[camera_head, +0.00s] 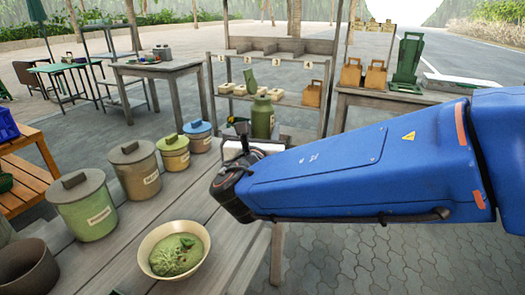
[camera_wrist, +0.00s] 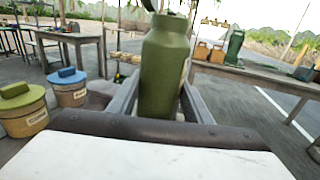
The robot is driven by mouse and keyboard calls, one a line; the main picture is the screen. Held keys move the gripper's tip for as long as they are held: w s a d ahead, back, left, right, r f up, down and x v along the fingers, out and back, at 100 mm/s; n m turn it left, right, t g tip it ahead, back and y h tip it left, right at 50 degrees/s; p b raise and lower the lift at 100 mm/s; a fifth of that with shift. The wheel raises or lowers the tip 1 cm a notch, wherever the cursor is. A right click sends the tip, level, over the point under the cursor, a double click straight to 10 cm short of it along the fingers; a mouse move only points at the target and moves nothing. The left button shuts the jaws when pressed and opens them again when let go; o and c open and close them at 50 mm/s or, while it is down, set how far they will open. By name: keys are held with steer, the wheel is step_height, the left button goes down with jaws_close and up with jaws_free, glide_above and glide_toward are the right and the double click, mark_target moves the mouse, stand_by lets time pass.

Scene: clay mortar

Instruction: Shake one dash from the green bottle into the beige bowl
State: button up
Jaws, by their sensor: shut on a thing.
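The green bottle (camera_head: 262,120) is upright beyond the end of my blue arm in the head view. In the wrist view the green bottle (camera_wrist: 162,72) stands between the two fingers of my gripper (camera_wrist: 158,108), which is shut on it. My gripper also shows in the head view (camera_head: 240,132), partly hidden by my arm. The beige bowl (camera_head: 204,236) sits on the wooden table, nearer and left of the bottle, with green food in it. The bottle is not over the bowl. The bottle's base is hidden in the head view.
A row of lidded canisters stands left of the bowl, among them a green one (camera_head: 88,205), a grey-brown one (camera_head: 135,168), a yellow-green one (camera_head: 173,152) and a blue-lidded one (camera_head: 198,135). An empty brown pot (camera_head: 25,272) is at the lower left. A shelf (camera_head: 285,98) stands behind.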

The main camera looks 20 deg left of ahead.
mark_target(260, 114)
step_height(260, 114, up, 5)
steer(key=shift+s+a+r, duration=0.1)
steer(key=shift+s+r, duration=0.05)
steer(key=shift+r, duration=0.1)
steer(key=s+a+g+y, duration=0.2)
steer(key=s+a+y, duration=0.25)
steer(key=s, duration=1.15)
steer(key=s+a+g+y, duration=0.1)
steer(key=s+a+y, duration=0.3)
steer(key=s, duration=1.3)
steer(key=shift+s+a+f+m+h, duration=0.55)
steer(key=shift+s+a+f+m, duration=0.45)
steer(key=shift+a+f+m, duration=1.35)
steer(key=r+m, duration=0.1)
steer(key=m, duration=0.3)
steer(key=s+r+m, duration=0.1)
steer(key=m, duration=0.7)
steer(key=shift+s+a+r+m, duration=0.25)
steer(key=shift+a+r, duration=0.15)
steer(key=shift+f, duration=0.15)
